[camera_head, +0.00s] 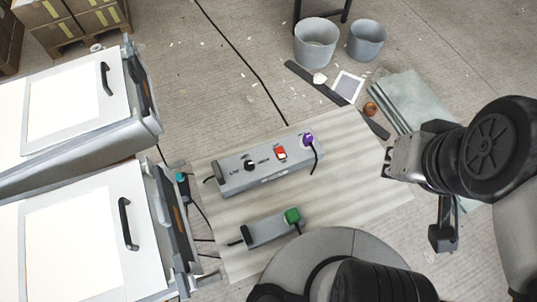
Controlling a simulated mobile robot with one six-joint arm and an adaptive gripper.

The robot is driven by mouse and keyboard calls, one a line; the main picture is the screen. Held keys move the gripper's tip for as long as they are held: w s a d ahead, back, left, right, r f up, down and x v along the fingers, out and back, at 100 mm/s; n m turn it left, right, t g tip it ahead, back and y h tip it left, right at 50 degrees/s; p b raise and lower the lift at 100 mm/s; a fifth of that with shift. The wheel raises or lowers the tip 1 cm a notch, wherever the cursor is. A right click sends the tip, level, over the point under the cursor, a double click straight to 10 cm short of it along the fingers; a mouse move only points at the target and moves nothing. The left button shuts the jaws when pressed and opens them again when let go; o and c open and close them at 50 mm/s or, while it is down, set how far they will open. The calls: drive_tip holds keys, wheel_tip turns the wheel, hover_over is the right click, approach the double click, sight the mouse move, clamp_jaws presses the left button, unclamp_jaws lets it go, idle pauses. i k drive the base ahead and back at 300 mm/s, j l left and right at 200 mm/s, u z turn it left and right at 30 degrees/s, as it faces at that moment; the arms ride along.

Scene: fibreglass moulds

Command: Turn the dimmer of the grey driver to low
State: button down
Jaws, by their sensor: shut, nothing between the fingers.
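The grey driver (229,181) is a long grey box lying on a pale ribbed mat in the head view. Its dimmer is a black knob (250,165) near the left end of the top, with small lettering around it. Which way the knob points is too small to tell. A red switch (281,154) sits to the right of the knob, and a purple plug (308,139) is at the right end. My gripper (387,168) is to the right of the driver, apart from it, shut and empty. Its fingertips show only small.
A smaller grey box (268,229) with a green plug (292,216) lies nearer on the mat (345,190). White-panelled cabinets (85,235) stand at left. Grey-green sheets (405,97), two buckets (316,42) and scraps lie behind. Dark cables run over the floor.

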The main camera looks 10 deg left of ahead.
sight(248, 166)
drive_tip(key=u, duration=1.05)
